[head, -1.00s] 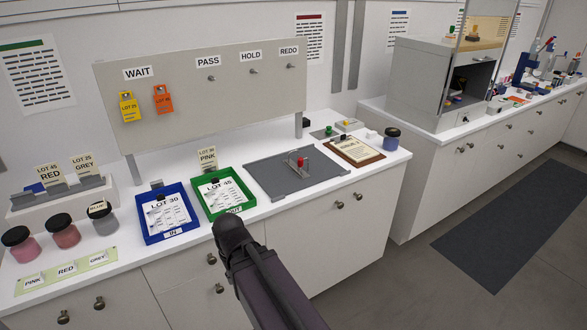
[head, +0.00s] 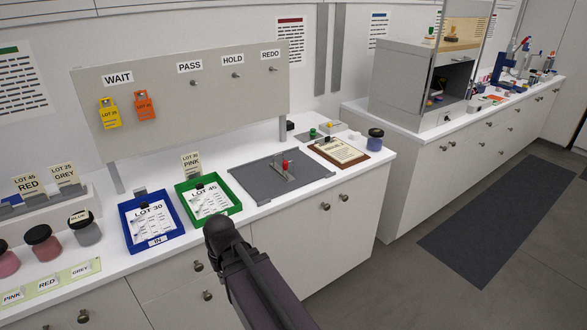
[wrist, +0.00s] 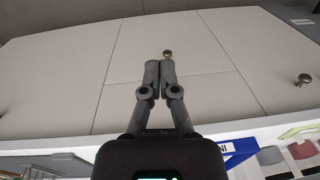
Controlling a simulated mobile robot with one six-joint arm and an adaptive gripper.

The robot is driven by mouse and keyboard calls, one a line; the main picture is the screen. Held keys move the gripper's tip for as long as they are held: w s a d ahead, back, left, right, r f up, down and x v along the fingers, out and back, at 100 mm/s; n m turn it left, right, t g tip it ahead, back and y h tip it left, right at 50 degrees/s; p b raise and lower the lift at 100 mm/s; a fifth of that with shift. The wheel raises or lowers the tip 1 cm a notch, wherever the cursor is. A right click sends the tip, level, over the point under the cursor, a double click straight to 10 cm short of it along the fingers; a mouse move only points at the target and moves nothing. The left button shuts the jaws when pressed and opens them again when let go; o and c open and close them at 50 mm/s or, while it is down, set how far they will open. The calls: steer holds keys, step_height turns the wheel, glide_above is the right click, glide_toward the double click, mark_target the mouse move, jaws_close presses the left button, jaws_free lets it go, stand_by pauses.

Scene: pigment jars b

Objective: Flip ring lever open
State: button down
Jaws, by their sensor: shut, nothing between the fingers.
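A small lever with a red knob (head: 285,163) stands on a metal bar on a dark grey plate (head: 262,188), on the white counter right of the green tray. Whether the lever is open or closed is too small to tell. My gripper (wrist: 159,66) is shut and empty in the wrist view, its two fingers together before pale cabinet fronts. In the head view my dark arm rises from the bottom, in front of the counter and left of the plate. The fingers cannot be made out there. My gripper is apart from the lever.
Left of the plate are a green tray (head: 236,209), a blue tray (head: 129,237) and several jars. A grey board (head: 190,125) with hooks stands behind. Cabinet knobs (head: 326,206) stick out below the counter.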

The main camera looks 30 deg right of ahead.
steer(key=w+d+m+t+y+b, duration=0.6)
steer(key=w+d+t+y, duration=0.1)
steer(key=w+d, duration=1.05)
steer(key=d+r+m+t+b, duration=0.2)
steer(key=d+t, duration=0.1)
steer(key=d, duration=0.8)
steer(key=d+r+m+t+h+b, duration=0.1)
steer(key=d+r+m+t, duration=0.1)
steer(key=d, duration=0.9)
steer(key=d+r+m+t+h+b, duration=0.1)
steer(key=d+t, duration=0.4)
steer(key=d, duration=0.6)
steer(key=r+m+b, duration=0.1)
steer(key=m, duration=0.1)
steer(key=shift+r+m+b, duration=0.3)
steer(key=shift+m+b, duration=0.05)
steer(key=shift+m, duration=0.05)
steer(key=x, duration=1)
steer(key=shift+d+f, duration=0.1)
steer(key=shift+w+a, duration=0.25)
steer(key=shift+a, duration=0.25)
steer(key=shift+w+a, duration=0.25)
steer(key=shift+a, duration=0.25)
steer(key=shift+w+a, duration=0.45)
steer(key=shift+a, duration=0.45)
